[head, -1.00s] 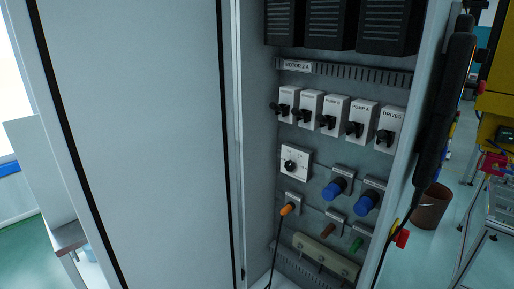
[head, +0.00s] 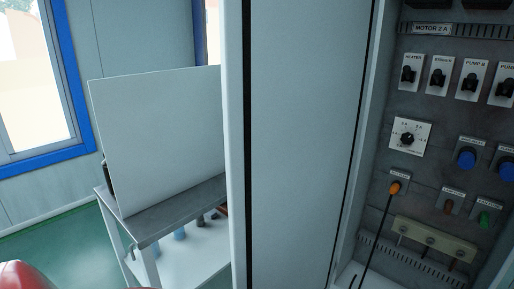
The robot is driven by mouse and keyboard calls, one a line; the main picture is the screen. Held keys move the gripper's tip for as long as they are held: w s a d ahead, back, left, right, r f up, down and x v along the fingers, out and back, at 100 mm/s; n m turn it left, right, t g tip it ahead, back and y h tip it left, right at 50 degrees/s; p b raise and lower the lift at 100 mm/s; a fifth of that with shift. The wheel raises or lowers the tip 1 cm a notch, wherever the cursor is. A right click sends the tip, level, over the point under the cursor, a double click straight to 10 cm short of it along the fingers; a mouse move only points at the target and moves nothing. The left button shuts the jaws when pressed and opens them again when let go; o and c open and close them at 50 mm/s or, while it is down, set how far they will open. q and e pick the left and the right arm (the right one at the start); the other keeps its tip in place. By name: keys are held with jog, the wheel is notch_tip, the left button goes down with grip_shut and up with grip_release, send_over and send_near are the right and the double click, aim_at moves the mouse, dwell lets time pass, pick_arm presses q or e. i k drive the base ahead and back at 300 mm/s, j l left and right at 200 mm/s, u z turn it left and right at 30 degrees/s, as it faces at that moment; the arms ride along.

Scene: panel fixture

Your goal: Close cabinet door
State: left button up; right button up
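The cabinet door (head: 305,150) is a tall pale grey panel, standing open in the middle of the head view. Its dark seal strip runs along the left edge, and its hinge side meets the cabinet at the right. The open cabinet (head: 440,150) shows switches, a dial, blue connectors and an orange plug with a black cable. Neither gripper shows in the head view.
A metal table (head: 180,208) with a white board (head: 160,135) on it stands left of the door. A blue-framed window (head: 85,130) is behind. Green floor (head: 75,245) is clear at the lower left. A red rounded thing (head: 28,275) shows at the bottom left corner.

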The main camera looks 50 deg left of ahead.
aim_at(296, 75)
jog(key=k+j, duration=0.1)
jog(key=j, duration=0.2)
jog(key=k+j+z, duration=0.1)
jog(key=j, duration=0.25)
jog(key=k+j, duration=0.15)
jog(key=j, duration=0.15)
jog(key=k+j+z, duration=0.1)
jog(key=j, duration=0.2)
jog(key=i+j, duration=0.1)
jog(key=j, duration=0.2)
jog(key=i+j, duration=0.15)
jog(key=j, duration=0.15)
jog(key=i+j, duration=0.1)
jog(key=j, duration=0.2)
jog(key=i+j, duration=0.15)
jog(key=j, duration=0.15)
